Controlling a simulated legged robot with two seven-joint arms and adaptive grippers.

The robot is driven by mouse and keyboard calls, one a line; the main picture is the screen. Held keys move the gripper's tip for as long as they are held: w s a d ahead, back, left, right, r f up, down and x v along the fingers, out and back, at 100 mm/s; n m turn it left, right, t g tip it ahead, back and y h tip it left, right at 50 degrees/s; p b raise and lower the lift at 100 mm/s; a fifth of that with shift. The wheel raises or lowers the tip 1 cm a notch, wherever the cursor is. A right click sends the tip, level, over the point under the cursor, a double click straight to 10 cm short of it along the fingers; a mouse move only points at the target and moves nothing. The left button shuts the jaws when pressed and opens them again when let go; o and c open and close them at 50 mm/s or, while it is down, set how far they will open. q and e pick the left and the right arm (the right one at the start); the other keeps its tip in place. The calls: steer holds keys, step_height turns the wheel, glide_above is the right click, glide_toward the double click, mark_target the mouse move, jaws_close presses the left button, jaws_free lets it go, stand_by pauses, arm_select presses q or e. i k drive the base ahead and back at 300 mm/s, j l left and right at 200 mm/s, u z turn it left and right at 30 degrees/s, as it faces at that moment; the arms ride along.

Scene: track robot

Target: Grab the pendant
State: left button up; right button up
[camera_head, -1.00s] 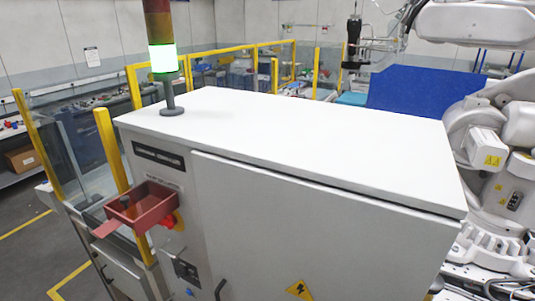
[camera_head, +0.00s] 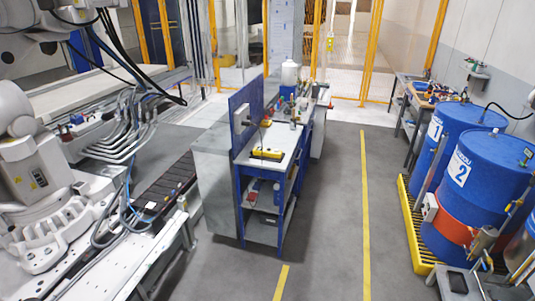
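No object is clearly recognisable as the pendant. A yellow device (camera_head: 267,153) lies on the white top of a blue workbench (camera_head: 297,160) near the middle of the view; it is too small to tell whether it is the pendant. A small yellow item (camera_head: 330,43) hangs by the yellow posts at the back, and it is too far off to identify. Neither of my grippers is in view.
A large white industrial robot arm (camera_head: 38,178) with cables stands at the left. Blue drums (camera_head: 484,178) stand on a yellow pallet (camera_head: 416,238) at the right. A side table (camera_head: 412,98) is at the back right. Grey floor (camera_head: 335,215) with yellow lines is clear between workbench and drums.

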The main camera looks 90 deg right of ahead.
mark_target(256, 150)
steer(key=z, duration=3.05)
steer(key=i+l+z, duration=0.2)
steer(key=i, duration=0.15)
steer(key=i+l+z, duration=0.25)
steer(key=i+z, duration=0.4)
steer(key=i, duration=1.45)
steer(key=i+u, duration=0.4)
steer(key=i+l+u, duration=0.25)
steer(key=u, duration=0.15)
steer(key=i+l+u, duration=0.25)
steer(key=u, duration=0.15)
steer(key=i, duration=0.05)
